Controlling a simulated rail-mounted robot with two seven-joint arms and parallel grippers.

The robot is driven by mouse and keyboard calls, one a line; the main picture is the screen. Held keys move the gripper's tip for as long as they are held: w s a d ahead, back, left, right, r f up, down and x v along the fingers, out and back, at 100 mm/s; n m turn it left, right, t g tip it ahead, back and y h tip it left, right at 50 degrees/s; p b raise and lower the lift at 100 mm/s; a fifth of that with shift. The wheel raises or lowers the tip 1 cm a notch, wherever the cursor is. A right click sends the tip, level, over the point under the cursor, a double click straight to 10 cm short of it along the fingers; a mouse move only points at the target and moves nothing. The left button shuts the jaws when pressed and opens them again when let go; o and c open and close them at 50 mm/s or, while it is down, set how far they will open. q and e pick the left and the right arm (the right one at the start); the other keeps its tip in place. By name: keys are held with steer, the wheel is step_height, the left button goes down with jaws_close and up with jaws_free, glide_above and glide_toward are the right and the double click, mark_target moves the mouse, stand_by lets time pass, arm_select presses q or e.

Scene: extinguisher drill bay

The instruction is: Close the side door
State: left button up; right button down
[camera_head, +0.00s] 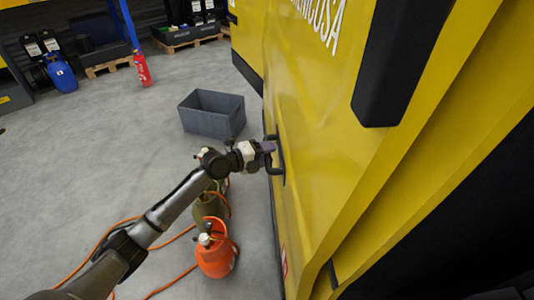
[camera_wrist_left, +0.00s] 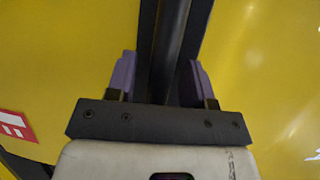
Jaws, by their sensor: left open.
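The yellow side door (camera_head: 315,120) fills the middle right of the head view, with white lettering near its top. It has a dark vertical handle (camera_head: 280,164) on its left part. My left gripper (camera_head: 269,147) is at this handle. In the left wrist view, the two purple fingers of my left gripper (camera_wrist_left: 163,76) are open, one on each side of the dark handle bar (camera_wrist_left: 173,35). I cannot tell whether either finger touches the bar. My right gripper is not in view.
A grey crate (camera_head: 212,123) stands on the floor beyond my left arm. An orange gas cylinder (camera_head: 215,257) with an orange hose stands below the arm. A red extinguisher (camera_head: 142,69) and a blue cylinder (camera_head: 62,75) stand at the far left.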

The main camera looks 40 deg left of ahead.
arm_select(q)
steer(key=shift+c, duration=0.4)
jaws_close()
